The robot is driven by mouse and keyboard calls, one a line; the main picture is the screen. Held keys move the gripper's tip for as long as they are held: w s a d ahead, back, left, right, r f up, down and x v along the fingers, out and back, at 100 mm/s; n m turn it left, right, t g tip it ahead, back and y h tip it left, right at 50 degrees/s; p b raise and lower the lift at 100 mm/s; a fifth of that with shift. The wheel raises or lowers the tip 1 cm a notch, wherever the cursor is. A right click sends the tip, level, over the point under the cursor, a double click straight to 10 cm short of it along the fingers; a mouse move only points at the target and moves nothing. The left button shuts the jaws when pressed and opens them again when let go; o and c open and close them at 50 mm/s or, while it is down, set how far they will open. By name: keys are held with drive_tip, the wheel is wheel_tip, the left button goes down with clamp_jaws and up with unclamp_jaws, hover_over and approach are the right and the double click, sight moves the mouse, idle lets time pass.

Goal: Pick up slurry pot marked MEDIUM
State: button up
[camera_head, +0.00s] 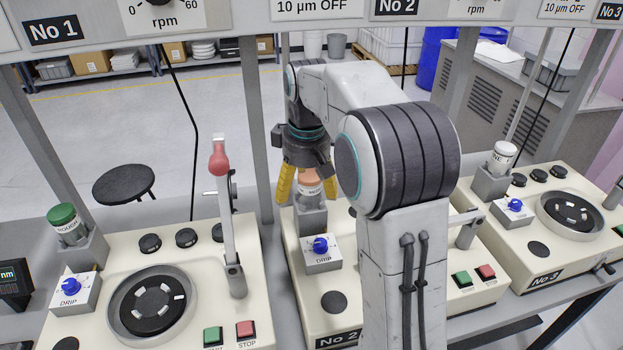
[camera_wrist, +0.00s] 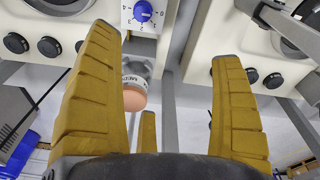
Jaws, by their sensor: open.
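The pot marked MEDIUM (camera_head: 311,186) has a peach-orange cap and a white label band. It sits upright in a grey holder (camera_head: 312,218) on the No 2 machine. In the wrist view, its cap (camera_wrist: 134,97) and part of its label show between the yellow fingers, closer to the left one. My gripper (camera_head: 304,182) points down at the pot, with yellow fingers around its upper part in the head view. The wrist view shows my gripper (camera_wrist: 166,48) open, with a gap on the right of the pot. Contact cannot be told.
A blue DRIP dial (camera_head: 320,245) stands just in front of the holder. A green-capped pot (camera_head: 63,218) is on the No 1 machine and a white-capped pot (camera_head: 503,155) on No 3. A grey frame post (camera_head: 256,130) rises left of my gripper.

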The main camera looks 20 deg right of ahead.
sight(311, 174)
drive_tip(key=shift+n+g, duration=0.6)
drive_tip(key=shift+n, duration=0.1)
drive_tip(key=w+d+f+p, duration=0.1)
drive_tip(key=w+d, duration=0.1)
drive_tip(key=w, duration=0.1)
drive_tip(key=w+d+f+p, duration=0.1)
drive_tip(key=w+p, duration=0.1)
drive_tip(key=w, duration=0.1)
drive_tip(key=w+d+f+p, duration=0.1)
drive_tip(key=w+d, duration=0.1)
drive_tip(key=w, duration=0.2)
drive_tip(key=shift+d, duration=0.3)
drive_tip(key=shift+w+d+f+p, duration=0.2)
drive_tip(key=shift+w+p, duration=0.05)
drive_tip(key=shift+p, duration=0.1)
drive_tip(key=shift+w+d+f, duration=0.15)
drive_tip(key=shift+w+f, duration=0.05)
drive_tip(key=shift+f, duration=0.6)
drive_tip(key=shift+s+f+p, duration=0.2)
drive_tip(key=shift+f+p, duration=0.7)
drive_tip(key=shift+f, duration=2.25)
drive_tip(key=shift+c, duration=0.4)
drive_tip(key=c, duration=1.3)
drive_tip(key=shift+o, duration=0.2)
